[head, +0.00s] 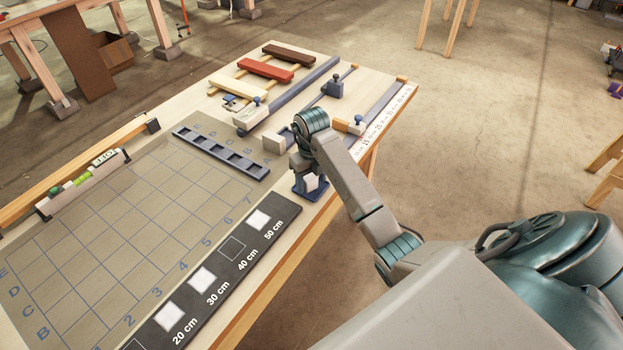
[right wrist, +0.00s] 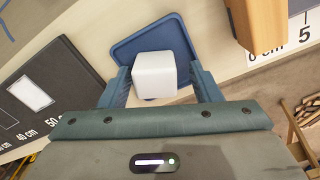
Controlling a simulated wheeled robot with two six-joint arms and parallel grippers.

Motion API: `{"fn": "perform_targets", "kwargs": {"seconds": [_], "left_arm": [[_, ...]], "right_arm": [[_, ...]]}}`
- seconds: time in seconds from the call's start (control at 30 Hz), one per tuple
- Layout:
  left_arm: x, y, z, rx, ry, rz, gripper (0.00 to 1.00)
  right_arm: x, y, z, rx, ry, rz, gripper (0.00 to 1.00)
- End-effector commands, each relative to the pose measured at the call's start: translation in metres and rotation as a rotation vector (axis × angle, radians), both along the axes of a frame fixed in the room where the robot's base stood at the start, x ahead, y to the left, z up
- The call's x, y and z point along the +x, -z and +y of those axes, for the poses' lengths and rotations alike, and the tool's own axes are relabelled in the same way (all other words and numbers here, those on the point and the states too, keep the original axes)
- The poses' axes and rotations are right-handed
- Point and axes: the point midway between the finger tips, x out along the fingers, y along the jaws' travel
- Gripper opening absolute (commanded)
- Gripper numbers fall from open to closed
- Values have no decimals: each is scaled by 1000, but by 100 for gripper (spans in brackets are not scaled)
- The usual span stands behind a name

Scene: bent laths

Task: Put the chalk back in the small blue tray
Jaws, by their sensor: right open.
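The chalk (right wrist: 155,76) is a white block. In the right wrist view it stands out over the small blue tray (right wrist: 128,49) and hides part of it. My right gripper (right wrist: 161,80) is open, one finger on each side of the chalk; slim gaps seem to separate them. In the head view the tray (head: 311,195) is at the table's near right edge, with the chalk (head: 311,182) showing over it, below my right gripper (head: 305,172). I cannot tell whether the chalk touches the tray floor. My left gripper is not in view.
A black strip with white squares (head: 237,250) runs along the table's front edge. A slotted blue rack (head: 220,152) and a gridded mat (head: 120,235) are to the left. Clamps and laths fill the back.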

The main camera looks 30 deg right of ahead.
Motion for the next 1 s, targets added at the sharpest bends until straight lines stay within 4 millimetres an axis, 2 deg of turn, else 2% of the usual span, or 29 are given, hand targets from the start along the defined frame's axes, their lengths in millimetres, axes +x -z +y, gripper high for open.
{"fn": "perform_targets", "kwargs": {"seconds": [0.27, 0.47, 1.0], "left_arm": [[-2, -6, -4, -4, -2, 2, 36], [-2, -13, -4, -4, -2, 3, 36], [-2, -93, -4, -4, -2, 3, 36]], "right_arm": [[0, -6, 0, 0, 0, -1, 58], [1, -33, 0, 0, 0, -3, 58], [0, -112, 0, 0, 0, 0, 58]]}}
